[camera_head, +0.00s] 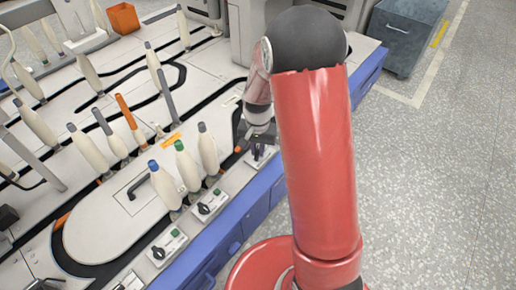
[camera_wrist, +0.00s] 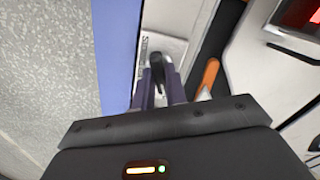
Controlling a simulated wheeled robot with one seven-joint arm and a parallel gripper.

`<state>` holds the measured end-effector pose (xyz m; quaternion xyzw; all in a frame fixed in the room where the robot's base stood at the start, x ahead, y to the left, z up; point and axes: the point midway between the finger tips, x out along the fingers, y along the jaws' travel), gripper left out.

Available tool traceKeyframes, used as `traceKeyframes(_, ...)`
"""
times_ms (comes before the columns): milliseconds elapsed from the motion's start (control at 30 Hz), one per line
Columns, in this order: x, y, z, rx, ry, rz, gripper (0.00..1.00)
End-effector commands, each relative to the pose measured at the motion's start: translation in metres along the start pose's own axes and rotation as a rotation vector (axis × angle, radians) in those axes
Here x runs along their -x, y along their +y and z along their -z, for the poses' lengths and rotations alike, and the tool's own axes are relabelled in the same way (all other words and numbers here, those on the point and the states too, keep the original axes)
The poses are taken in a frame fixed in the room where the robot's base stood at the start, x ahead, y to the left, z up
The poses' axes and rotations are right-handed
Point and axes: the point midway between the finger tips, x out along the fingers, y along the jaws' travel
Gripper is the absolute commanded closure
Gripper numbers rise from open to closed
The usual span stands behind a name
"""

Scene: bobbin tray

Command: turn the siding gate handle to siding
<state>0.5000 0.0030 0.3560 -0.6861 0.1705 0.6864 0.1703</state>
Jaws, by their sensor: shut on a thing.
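The siding gate handle (camera_wrist: 157,66) is a small black lever on a white control plate (camera_wrist: 172,46) in the wrist view. Its free end points up in the picture, leaning slightly left. In the head view my gripper (camera_head: 259,151) is low at the table's front edge, at the rightmost plate of the row, and mostly hides the handle there. An orange gate piece (camera_wrist: 209,76) lies right of the plate in the wrist view.
Similar plates with black knobs (camera_head: 210,204) (camera_head: 168,246) run along the blue-edged table front. Upright bobbins with green (camera_head: 186,165) and blue tops stand close left of my gripper. A black guide track curves over the white table.

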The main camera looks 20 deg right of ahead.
Motion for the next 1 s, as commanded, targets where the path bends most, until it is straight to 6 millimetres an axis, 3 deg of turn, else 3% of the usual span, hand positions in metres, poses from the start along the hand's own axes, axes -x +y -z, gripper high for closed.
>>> traceKeyframes(500,0.0008,-0.0016,0.0,0.435,0.0,0.0,1.0)
traceKeyframes(1000,0.0006,-0.0026,-0.0003,0.603,0.002,0.001,1.0)
